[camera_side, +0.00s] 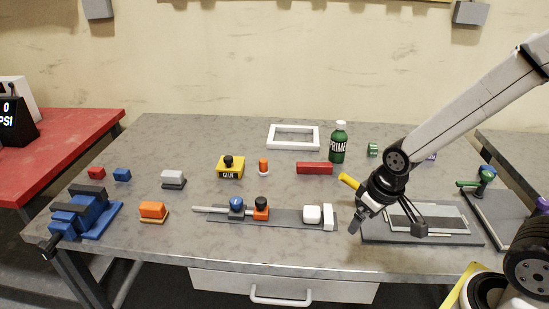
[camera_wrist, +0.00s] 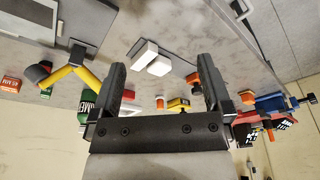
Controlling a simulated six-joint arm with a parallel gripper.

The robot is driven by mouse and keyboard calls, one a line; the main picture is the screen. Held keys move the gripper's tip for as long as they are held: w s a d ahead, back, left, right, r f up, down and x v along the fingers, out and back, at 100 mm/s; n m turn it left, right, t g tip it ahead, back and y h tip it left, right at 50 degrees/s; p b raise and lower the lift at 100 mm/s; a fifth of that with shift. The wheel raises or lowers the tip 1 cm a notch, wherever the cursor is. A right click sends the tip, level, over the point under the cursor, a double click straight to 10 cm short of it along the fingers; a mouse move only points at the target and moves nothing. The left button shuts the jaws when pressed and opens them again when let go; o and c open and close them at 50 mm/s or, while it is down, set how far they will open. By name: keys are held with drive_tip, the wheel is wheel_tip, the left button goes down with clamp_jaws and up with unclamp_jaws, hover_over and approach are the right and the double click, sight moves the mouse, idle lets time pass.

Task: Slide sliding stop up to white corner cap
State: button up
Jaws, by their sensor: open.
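A long grey rail plate (camera_side: 285,216) lies at the front middle of the table. On it, an orange block with a black knob (camera_side: 261,209), likely the sliding stop, sits right beside a dark block with a blue knob (camera_side: 236,207). At the rail's right end are a white block, likely the white corner cap (camera_side: 311,214), and an upright white plate (camera_side: 328,217). A gap of bare rail separates the orange and white blocks. My gripper (camera_side: 388,223) is open and empty, right of the rail above a grey framed panel. In the wrist view my gripper (camera_wrist: 161,75) shows the white pieces (camera_wrist: 150,58) beyond its fingers.
The framed panel (camera_side: 455,238) lies beneath my gripper. A blue vise (camera_side: 84,216) is at left. A yellow-handled tool (camera_wrist: 62,74) lies near my gripper.

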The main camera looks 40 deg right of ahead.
drive_tip(key=shift+c, duration=1.3)
drive_tip(key=n+g, duration=0.2)
drive_tip(key=g, duration=0.1)
hover_over(261, 199)
drive_tip(key=shift+a+f, duration=0.1)
drive_tip(key=shift+f, duration=0.2)
drive_tip(key=shift+f, duration=3.7)
clamp_jaws()
